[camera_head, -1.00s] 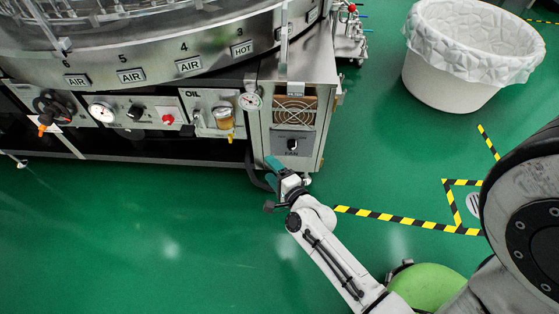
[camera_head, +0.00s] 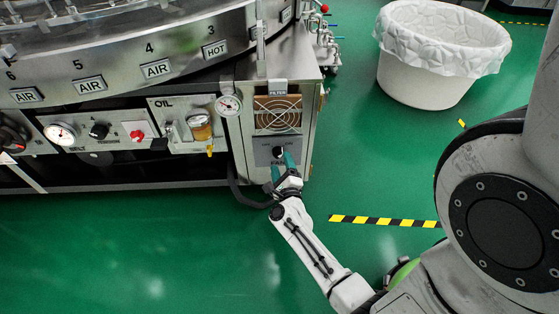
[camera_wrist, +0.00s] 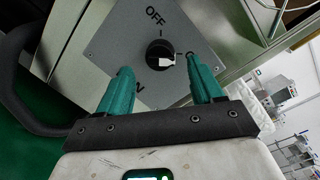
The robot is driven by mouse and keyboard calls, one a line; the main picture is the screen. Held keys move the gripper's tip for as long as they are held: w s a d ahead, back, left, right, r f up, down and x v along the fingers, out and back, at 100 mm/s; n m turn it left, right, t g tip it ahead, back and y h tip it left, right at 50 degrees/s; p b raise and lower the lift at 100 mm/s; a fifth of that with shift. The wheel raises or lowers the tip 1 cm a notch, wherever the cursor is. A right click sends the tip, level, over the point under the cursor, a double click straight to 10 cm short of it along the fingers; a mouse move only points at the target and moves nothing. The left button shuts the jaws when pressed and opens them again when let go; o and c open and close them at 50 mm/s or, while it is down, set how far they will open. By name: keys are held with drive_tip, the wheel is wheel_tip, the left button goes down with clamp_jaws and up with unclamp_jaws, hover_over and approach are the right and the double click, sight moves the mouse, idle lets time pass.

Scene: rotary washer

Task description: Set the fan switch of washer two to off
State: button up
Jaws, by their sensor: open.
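The fan switch (camera_head: 278,152) is a black knob on the grey panel below the round fan grille. My gripper (camera_head: 281,166) is at the front of this panel. In the wrist view its two green fingers (camera_wrist: 158,68) are apart, either side of and slightly below the knob, with nothing between them. Whether they touch the panel I cannot tell.
The washer's panel (camera_head: 130,135) with gauges, a red knob and the oil unit (camera_head: 200,127) extends left. A white lined bin (camera_head: 435,75) stands right. Green floor (camera_head: 150,250) is clear in front.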

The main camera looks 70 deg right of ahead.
sight(280, 157)
drive_tip(key=shift+x, duration=1.7)
drive_tip(key=shift+c, duration=0.5)
drive_tip(key=c, duration=0.9)
drive_tip(key=shift+c, duration=0.2)
